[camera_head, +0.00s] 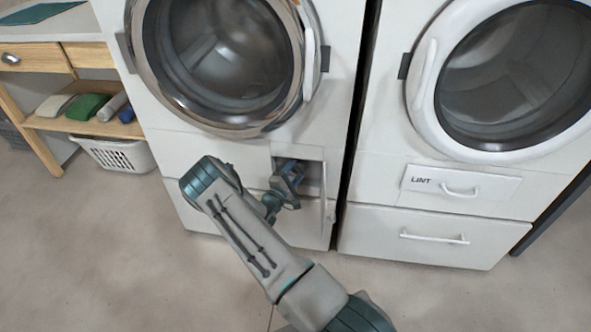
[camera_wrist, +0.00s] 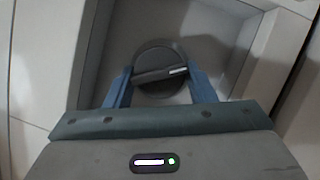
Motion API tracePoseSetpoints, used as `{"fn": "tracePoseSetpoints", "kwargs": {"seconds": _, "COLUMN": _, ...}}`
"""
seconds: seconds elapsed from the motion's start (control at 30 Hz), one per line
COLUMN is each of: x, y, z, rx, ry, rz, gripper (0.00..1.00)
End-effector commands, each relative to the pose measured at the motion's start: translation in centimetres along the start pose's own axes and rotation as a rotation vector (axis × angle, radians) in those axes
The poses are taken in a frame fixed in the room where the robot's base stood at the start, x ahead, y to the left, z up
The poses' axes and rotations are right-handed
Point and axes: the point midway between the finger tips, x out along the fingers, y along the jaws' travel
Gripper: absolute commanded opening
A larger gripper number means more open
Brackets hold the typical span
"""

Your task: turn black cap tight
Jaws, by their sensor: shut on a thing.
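The black cap (camera_wrist: 160,55) is round, with a raised grip bar across it and a pale mark near the bar's right end. It sits on the back wall of a recess low on the left machine's front. My gripper (camera_wrist: 160,77) reaches into the recess, with one blue finger at each end of the bar, shut on it. The bar lies close to level in the wrist view, its right end slightly higher. In the head view my gripper (camera_head: 290,172) is at the recess and hides the cap.
The recess (camera_head: 313,175) has close side walls around my gripper. An open flap (camera_head: 329,215) hangs at its lower right. The left machine's round door (camera_head: 225,60) is above. The right machine has a LINT drawer (camera_head: 430,185). A shelf with a white basket (camera_head: 118,154) stands left; the floor in front is clear.

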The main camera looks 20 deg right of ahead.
Motion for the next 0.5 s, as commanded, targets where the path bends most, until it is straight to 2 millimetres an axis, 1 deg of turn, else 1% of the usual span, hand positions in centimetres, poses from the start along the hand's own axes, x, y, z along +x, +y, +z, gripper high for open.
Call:
{"fn": "tracePoseSetpoints", "kwargs": {"seconds": 0.2, "x": -0.02, "y": 0.05, "z": -0.04, "rx": 0.033, "ry": 0.001, "rz": -0.014, "gripper": 0.27}}
{"fn": "tracePoseSetpoints", "kwargs": {"seconds": 0.5, "x": -0.02, "y": 0.03, "z": -0.05, "rx": 0.036, "ry": 0.001, "rz": -0.015, "gripper": 0.27}}
